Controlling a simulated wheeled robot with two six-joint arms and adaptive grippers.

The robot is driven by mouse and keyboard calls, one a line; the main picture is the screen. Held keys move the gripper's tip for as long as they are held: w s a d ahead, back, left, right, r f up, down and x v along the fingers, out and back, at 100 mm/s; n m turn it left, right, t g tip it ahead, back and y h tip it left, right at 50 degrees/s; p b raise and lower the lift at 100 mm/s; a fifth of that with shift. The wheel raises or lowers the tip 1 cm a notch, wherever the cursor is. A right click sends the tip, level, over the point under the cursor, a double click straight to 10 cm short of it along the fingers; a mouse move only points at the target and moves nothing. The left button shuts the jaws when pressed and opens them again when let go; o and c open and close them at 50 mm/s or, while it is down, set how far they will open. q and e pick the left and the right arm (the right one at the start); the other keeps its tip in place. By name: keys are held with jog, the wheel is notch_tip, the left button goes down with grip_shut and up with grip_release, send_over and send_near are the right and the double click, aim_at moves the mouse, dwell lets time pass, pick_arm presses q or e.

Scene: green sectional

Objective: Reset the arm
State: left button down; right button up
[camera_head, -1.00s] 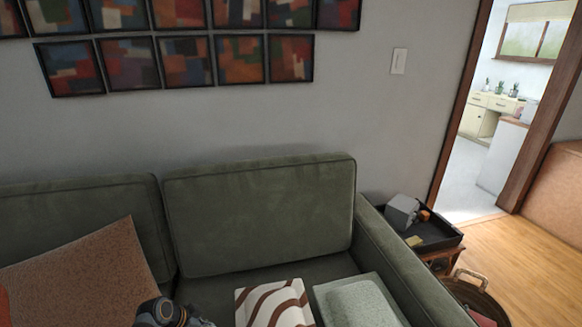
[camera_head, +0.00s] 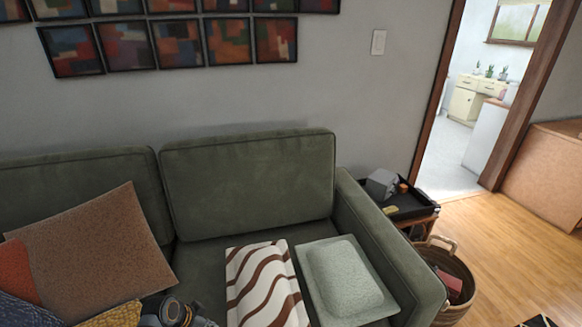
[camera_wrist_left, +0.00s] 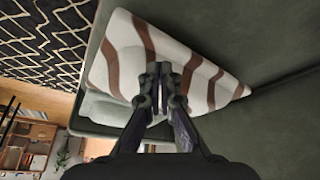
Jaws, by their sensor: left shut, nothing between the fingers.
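My left gripper (camera_wrist_left: 161,75) shows in the left wrist view, with its two dark fingers together and nothing between them. Behind the fingertips lies a white cushion with brown wavy stripes (camera_wrist_left: 140,45). I cannot tell whether the fingers touch it. In the head view the striped cushion (camera_head: 262,285) lies on the seat of the green sofa (camera_head: 248,190), beside a pale green cushion (camera_head: 345,275). The fingers of the left gripper cannot be made out in the head view. My right gripper is in neither view.
A brown cushion (camera_head: 95,250) leans at the sofa's left. A black tray (camera_head: 410,207) stands on a side table past the armrest, with a wicker basket (camera_head: 455,265) near it. Wooden floor (camera_head: 510,250) is clear at the right. A patterned rug (camera_wrist_left: 40,40) shows in the wrist view.

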pick_arm(q)
jog(key=s+r+n+y, duration=0.2)
jog(key=s+r+n, duration=0.3)
jog(key=s, duration=0.4)
jog(key=s+r+n+y, duration=0.2)
jog(key=s+r, duration=0.5)
jog(key=s, duration=0.2)
notch_tip(320, 180, down, 23)
jog(key=a+g+p, duration=0.1)
jog(key=a+p, duration=0.1)
jog(key=s+a+f+g+p, duration=0.1)
jog(key=s+f, duration=1.5)
jog(key=s, duration=0.4)
jog(key=shift+a+f+n+p, duration=0.3)
jog(key=shift+a+f, duration=0.1)
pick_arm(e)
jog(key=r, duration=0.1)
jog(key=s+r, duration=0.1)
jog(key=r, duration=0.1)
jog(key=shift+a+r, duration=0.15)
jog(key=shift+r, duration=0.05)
pick_arm(q)
jog(key=shift+s, duration=0.1)
